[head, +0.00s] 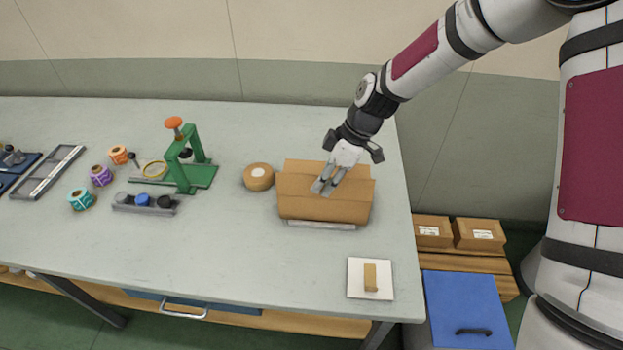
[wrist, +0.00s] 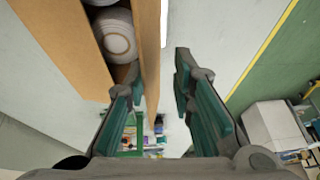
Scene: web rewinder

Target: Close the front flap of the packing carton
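The packing carton (head: 295,185) is a brown box on the table, right of the middle in the head view. A wide brown panel, perhaps its front flap (head: 322,210), faces the front edge; I cannot tell exactly how it is folded. In the wrist view the carton (wrist: 60,45) is open at upper left, with a pale roll (wrist: 117,40) inside. A brown panel (wrist: 149,40) runs beside that opening. My gripper (head: 323,188) is over the carton. It is open in the wrist view (wrist: 160,75), with the panel's edge near the left finger; contact is unclear.
A white pad with a tan piece (head: 370,278) lies at the front right corner. A green press (head: 190,165) and small coloured rolls (head: 101,175) are farther left. The table's front middle is clear.

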